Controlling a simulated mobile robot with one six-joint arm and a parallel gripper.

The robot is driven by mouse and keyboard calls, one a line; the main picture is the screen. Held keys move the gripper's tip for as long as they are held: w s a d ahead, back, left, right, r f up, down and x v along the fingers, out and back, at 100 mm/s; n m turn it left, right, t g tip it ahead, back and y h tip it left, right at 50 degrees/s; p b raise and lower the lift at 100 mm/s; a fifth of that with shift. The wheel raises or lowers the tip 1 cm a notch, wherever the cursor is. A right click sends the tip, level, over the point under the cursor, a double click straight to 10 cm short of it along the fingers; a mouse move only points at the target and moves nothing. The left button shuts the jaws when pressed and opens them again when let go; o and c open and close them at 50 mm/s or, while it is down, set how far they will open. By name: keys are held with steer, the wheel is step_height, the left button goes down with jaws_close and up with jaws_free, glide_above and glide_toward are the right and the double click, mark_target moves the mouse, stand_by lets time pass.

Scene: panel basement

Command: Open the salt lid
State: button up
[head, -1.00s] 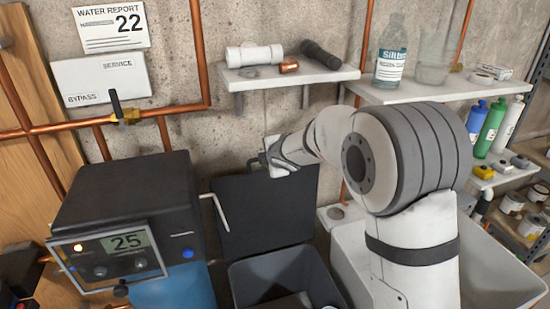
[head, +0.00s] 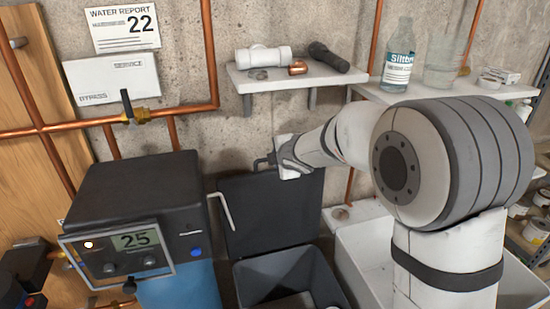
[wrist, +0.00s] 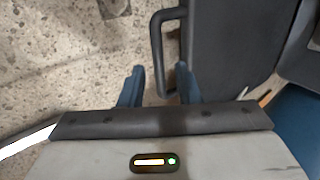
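The salt lid (head: 268,218), a flat black panel, stands raised and nearly upright behind the open dark grey salt bin (head: 290,272). My gripper (head: 270,161) is at the lid's top edge, in front of the wall. In the wrist view the lid (wrist: 228,45) lies on the right, with a dark U-shaped handle (wrist: 156,45) on its edge. My gripper's two blue fingers (wrist: 160,84) are apart, and the handle's lower end reaches between them. A gap shows beside the handle. I cannot tell whether a finger touches it.
The softener (head: 135,200) with its display stands to the left. A light bent rod (head: 223,211) lies between it and the lid. A wall shelf (head: 295,80) with fittings is above my gripper. A white tub (head: 365,255) is on the right. Copper pipes (head: 208,55) run along the wall.

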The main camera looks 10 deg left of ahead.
steer(key=v, duration=0.3)
steer(key=s+d+m+g+h+b, duration=0.1)
steer(key=s+d+m+h, duration=0.1)
steer(key=s+d+m, duration=0.4)
steer(key=s+d+m+h, duration=0.2)
steer(key=s+d+m, duration=0.1)
steer(key=d, duration=0.6)
steer(key=s+d+m+g+h+b, duration=0.1)
steer(key=s+d+m+h, duration=0.1)
steer(key=s+d+m, duration=0.4)
steer(key=s+d+f+m+g, duration=0.1)
steer(key=s+d+m, duration=0.1)
steer(key=s, duration=0.4)
steer(key=s+d+f+m+g+b, duration=0.1)
steer(key=s+d+f+m+g, duration=0.1)
steer(key=s, duration=0.3)
steer(key=s+d+f+m+g, duration=0.1)
steer(key=s+d+m, duration=0.1)
steer(key=s+m, duration=0.2)
steer(key=s, duration=0.2)
steer(key=shift+s+f+m+y+b, duration=0.3)
steer(key=shift+s+f+y+b, duration=0.05)
steer(key=shift+f+y+b, duration=0.05)
